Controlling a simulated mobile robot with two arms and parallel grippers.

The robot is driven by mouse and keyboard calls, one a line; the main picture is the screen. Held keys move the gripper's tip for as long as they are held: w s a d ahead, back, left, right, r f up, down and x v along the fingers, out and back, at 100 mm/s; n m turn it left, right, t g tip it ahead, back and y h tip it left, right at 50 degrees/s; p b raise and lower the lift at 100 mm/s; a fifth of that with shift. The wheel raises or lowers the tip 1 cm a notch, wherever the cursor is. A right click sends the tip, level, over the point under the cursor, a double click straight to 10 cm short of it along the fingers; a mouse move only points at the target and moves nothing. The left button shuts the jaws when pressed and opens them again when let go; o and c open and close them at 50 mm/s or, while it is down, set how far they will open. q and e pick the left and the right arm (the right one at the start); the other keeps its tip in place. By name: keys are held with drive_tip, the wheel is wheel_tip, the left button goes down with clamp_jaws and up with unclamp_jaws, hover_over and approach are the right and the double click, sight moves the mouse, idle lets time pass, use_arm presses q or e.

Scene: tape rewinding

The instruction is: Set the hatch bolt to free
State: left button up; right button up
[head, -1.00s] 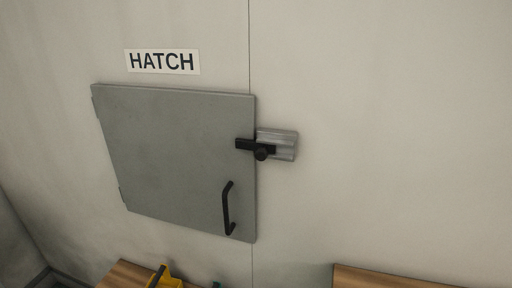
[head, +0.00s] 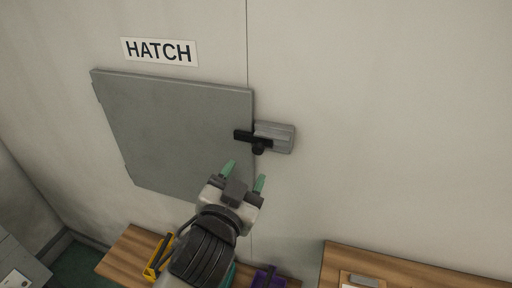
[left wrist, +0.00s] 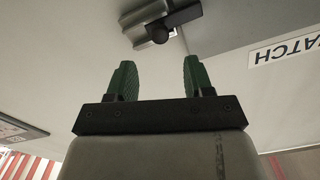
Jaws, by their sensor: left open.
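The grey hatch door (head: 170,125) is flush in the pale wall, under a HATCH sign (head: 159,51). At its right edge a black bolt with a round knob (head: 259,149) sits in a grey bracket (head: 278,137) on the wall. The bolt's bar reaches left over the door's edge. My left gripper (head: 244,176) is open and empty, with green fingertips pointing up, a little below the knob in the head view. In the left wrist view the bolt knob (left wrist: 159,35) appears beyond and between the open fingers, apart from them. My gripper hides the door handle. My right gripper is not seen.
Wooden surfaces (head: 130,250) lie below the hatch, with a yellow item (head: 157,258) and a purple item (head: 268,279). Another wooden top (head: 340,262) is at the lower right. The wall right of the bracket is clear.

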sight(258, 151)
use_arm(q)
drive_tip(key=p+x, duration=0.1)
drive_tip(key=x, duration=0.5)
drive_tip(key=shift+w+r+p, duration=0.1)
drive_tip(key=shift+p, duration=0.2)
drive_tip(key=shift+w+d, duration=0.25)
drive_tip(key=shift+w, duration=0.4)
drive_tip(key=shift+c, duration=0.5)
clamp_jaws()
drive_tip(key=shift+d, duration=0.1)
